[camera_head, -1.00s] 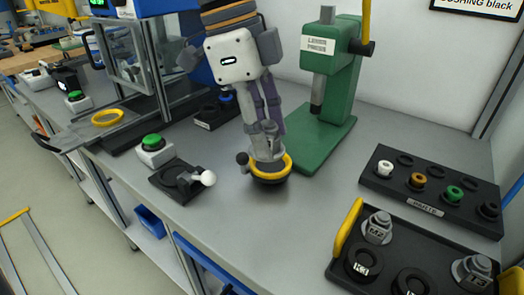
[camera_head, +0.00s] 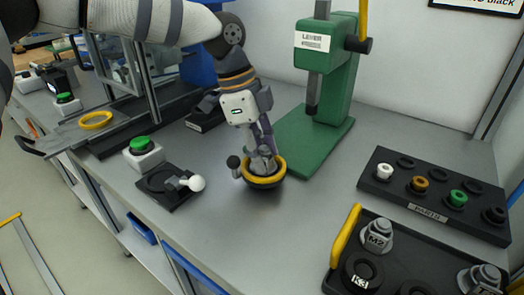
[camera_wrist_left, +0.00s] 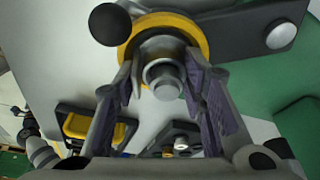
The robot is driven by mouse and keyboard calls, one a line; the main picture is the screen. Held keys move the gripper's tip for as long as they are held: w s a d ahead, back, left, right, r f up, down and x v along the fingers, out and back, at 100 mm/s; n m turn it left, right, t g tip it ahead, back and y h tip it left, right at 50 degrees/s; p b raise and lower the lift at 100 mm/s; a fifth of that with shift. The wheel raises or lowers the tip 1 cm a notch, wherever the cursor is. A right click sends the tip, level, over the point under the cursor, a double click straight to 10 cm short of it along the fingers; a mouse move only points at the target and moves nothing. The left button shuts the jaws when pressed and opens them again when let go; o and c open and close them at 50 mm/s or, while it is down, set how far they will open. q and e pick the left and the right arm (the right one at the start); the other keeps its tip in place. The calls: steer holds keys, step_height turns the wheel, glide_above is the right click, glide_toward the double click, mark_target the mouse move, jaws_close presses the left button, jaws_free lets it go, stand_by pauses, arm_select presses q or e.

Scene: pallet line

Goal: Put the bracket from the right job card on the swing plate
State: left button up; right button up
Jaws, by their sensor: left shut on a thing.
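My left gripper (camera_head: 262,160) points down and is shut on a grey stepped part (camera_wrist_left: 163,75), which may be the bracket. The part stands at the middle of a yellow ring (camera_head: 280,174) with a dark round base and a black ball knob (camera_head: 233,161). In the left wrist view the ring (camera_wrist_left: 200,36) and knob (camera_wrist_left: 109,24) lie beyond the part. Whether the part touches the base is hidden. I cannot tell for sure which fixture is the swing plate. No job card is clearly readable. My right gripper is not in view.
A green lever press (camera_head: 340,75) stands behind the ring. A black plate with a white-knobbed lever (camera_head: 196,183) and a green button box (camera_head: 144,154) are left. A black tray with a yellow handle (camera_head: 344,236) and a parts rack (camera_head: 410,205) are right. Bench front-centre is clear.

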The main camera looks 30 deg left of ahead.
arm_select(q)
steer(key=o, duration=1.3)
steer(key=shift+c, duration=0.2)
steer(key=v, duration=1.2)
steer(key=shift+p, duration=0.3)
steer(key=shift+s, duration=0.1)
